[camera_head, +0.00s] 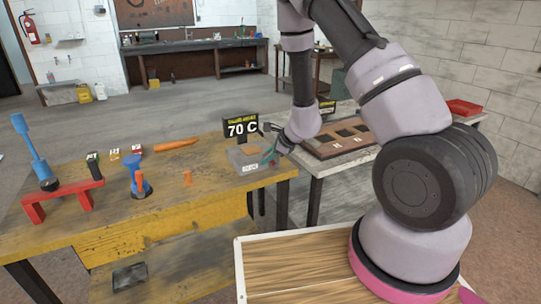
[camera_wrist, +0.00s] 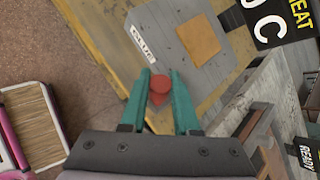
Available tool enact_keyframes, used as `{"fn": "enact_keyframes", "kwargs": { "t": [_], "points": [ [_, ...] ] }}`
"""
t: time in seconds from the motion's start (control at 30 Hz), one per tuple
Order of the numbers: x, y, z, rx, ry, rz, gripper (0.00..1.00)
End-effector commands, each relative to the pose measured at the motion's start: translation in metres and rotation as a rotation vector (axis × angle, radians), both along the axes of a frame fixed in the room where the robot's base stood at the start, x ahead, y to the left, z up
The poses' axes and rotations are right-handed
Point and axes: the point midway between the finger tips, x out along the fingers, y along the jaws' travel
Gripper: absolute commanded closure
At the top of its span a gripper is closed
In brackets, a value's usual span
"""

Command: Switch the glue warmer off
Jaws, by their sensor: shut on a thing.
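The glue warmer (camera_head: 240,162) is a grey box at the right end of the yellow-edged bench, with a black sign (camera_head: 241,128) reading 70 C behind it. In the wrist view the warmer (camera_wrist: 172,62) shows a GLUE label and an orange-tan square on its top. A red knob (camera_wrist: 159,84) sits at the warmer's near side. My gripper (camera_wrist: 161,78) has its teal fingers shut on the red knob, one on each side. In the head view my gripper (camera_head: 268,156) is at the warmer's right side, and the knob is mostly hidden there.
A second table (camera_head: 330,165) with a dark-slotted board adjoins on the right.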

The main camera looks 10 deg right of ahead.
Motion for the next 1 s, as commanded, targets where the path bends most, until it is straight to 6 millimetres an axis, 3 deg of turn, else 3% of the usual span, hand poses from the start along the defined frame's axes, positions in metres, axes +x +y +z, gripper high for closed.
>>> {"fn": "enact_keyframes", "kwargs": {
  "t": [0.33, 0.9, 0.93, 1.0],
  "points": [
    [-0.0026, 0.0071, -0.0058, -0.14, -0.045, 0.001, 1.0],
    [-0.0033, 0.0078, -0.0076, -0.167, -0.051, 0.003, 1.0],
    [-0.0033, 0.0078, -0.0076, -0.167, -0.051, 0.003, 0.59],
    [-0.0032, 0.0079, -0.0075, -0.166, -0.052, 0.001, 0.58]
  ]
}}
